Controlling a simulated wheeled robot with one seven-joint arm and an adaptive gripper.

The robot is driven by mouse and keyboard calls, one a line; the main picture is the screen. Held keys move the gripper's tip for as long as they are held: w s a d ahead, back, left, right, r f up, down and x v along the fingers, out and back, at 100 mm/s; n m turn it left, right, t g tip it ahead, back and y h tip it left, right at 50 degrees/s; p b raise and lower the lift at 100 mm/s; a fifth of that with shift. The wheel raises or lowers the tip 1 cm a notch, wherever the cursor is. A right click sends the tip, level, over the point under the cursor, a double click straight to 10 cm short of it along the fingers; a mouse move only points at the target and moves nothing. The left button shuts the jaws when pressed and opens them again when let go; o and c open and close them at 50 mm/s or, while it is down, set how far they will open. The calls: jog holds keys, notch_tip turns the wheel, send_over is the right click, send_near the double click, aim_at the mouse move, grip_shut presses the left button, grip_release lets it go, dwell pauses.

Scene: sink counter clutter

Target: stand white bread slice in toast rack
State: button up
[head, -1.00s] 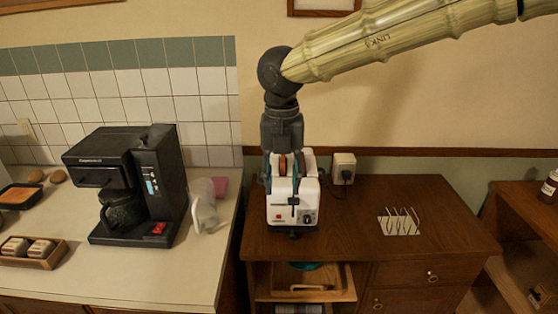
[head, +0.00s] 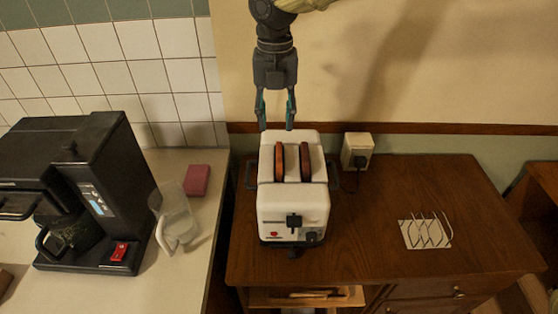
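The toast rack (head: 428,232), a pale flat base with several thin wire loops, stands on the right part of the brown wooden cabinet. It looks empty. A white toaster (head: 293,207) stands left of it, with two brown strips, a left one (head: 280,162) and a right one (head: 305,162), in its top slots. They look like bread edges; I cannot tell which is the white slice. My gripper (head: 276,126) points down at the toaster's far end. Its two fingers are apart with nothing visible between them.
A black coffee maker (head: 105,195), a clear jug (head: 176,218) and a pink sponge (head: 197,180) are on the pale counter at left. The cabinet top between toaster and rack is clear.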

aim_at(279, 152)
notch_tip(279, 152, down, 4)
jog(key=shift+w+r+p, duration=0.1)
jog(key=shift+r+p, duration=0.05)
jog(key=shift+p, duration=0.15)
jog(key=f, duration=0.1)
jog(key=f+p, duration=0.1)
jog(key=s+f+p, duration=0.1)
jog(key=f, duration=0.1)
jog(key=shift+s+d, duration=0.1)
jog(key=shift+d, duration=0.3)
jog(key=shift+f, duration=0.6)
jog(key=shift+c, duration=0.4)
grip_shut()
